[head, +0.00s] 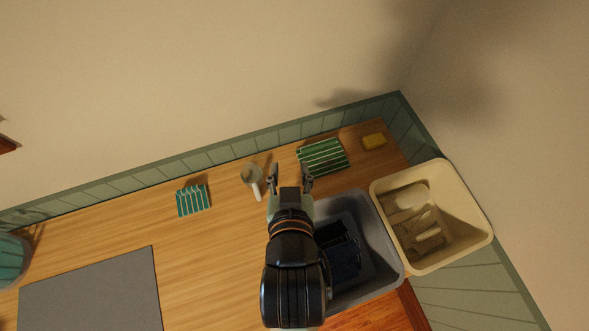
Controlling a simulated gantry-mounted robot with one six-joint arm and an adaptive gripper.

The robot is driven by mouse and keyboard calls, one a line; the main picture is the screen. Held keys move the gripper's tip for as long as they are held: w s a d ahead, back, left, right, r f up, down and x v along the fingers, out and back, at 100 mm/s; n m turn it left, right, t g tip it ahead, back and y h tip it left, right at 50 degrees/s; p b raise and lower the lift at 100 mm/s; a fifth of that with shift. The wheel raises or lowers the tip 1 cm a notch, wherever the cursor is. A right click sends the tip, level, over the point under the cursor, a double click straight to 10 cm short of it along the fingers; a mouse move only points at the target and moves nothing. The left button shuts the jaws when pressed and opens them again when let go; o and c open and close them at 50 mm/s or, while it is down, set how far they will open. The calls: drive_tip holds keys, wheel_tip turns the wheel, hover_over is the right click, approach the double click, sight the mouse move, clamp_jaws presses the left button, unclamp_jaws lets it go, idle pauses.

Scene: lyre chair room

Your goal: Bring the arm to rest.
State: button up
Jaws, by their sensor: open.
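A green striped cloth or rack (322,157) lies just beyond the right finger.
A grey basin (378,222) holding something dark stands right of my arm. A cream tub (474,188) with several items is farther right. A yellow block (374,141), a teal striped item (193,200), a grey mat (90,295) and a teal container (12,260) are around. The counter's middle-left is clear.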

wheel_tip(320, 180, up, 16)
drive_tip(key=p, duration=1.6)
drive_tip(key=shift+d+f, duration=0.1)
